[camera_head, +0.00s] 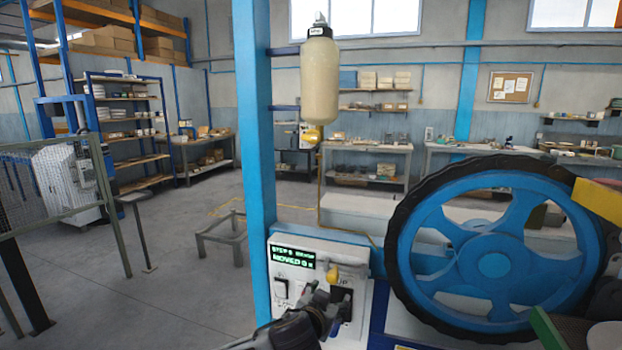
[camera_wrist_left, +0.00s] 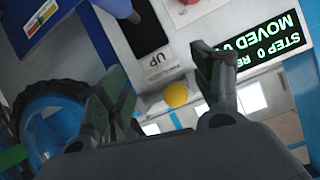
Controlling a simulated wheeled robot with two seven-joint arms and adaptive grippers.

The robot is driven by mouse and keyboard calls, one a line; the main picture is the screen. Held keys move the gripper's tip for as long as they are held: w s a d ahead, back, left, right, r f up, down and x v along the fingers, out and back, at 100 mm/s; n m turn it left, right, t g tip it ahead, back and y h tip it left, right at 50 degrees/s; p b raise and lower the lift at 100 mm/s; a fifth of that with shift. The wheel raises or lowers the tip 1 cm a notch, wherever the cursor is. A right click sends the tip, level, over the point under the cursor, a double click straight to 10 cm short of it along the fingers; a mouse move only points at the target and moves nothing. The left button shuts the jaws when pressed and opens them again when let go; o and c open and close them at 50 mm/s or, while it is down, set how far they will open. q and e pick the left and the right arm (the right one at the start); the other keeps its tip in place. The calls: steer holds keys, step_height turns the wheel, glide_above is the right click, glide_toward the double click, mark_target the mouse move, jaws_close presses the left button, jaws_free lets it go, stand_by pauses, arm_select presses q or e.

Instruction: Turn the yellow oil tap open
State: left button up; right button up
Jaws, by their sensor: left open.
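The yellow oil tap (camera_head: 312,134) sits under a cream oil bottle (camera_head: 320,80) on the blue post, high above my left gripper. My left gripper (camera_head: 328,292) is low in front of the white control box, open, with nothing seen held. The left wrist view shows its two fingers (camera_wrist_left: 160,72) spread apart. A yellow ball knob (camera_head: 332,273) on the control box is close to the fingers; it also shows between them in the left wrist view (camera_wrist_left: 176,94). Whether they touch it I cannot tell. The oil tap is not recognisable in the wrist view. My right gripper is not in view.
The blue post (camera_head: 254,130) rises left of the bottle. A large blue wheel with a black rim (camera_head: 490,255) stands at the right. The control box (camera_head: 300,290) has a green-lettered display (camera_head: 293,257). A thin pipe runs down from the tap.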

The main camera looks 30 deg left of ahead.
arm_select(q)
steer(key=a+r+n+t, duration=0.1)
steer(key=a+r+t, duration=0.2)
steer(key=r, duration=0.8)
steer(key=a+r+t+y, duration=0.1)
steer(key=a+r+t, duration=0.2)
steer(key=r, duration=0.7)
steer(key=a+r+n+t+y, duration=0.1)
steer(key=a+r+t, duration=0.2)
steer(key=r, duration=0.8)
steer(key=shift+a+r+n, duration=0.3)
steer(key=shift+a, duration=0.05)
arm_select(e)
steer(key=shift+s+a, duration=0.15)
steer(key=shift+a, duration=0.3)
arm_select(q)
steer(key=shift+w, duration=0.1)
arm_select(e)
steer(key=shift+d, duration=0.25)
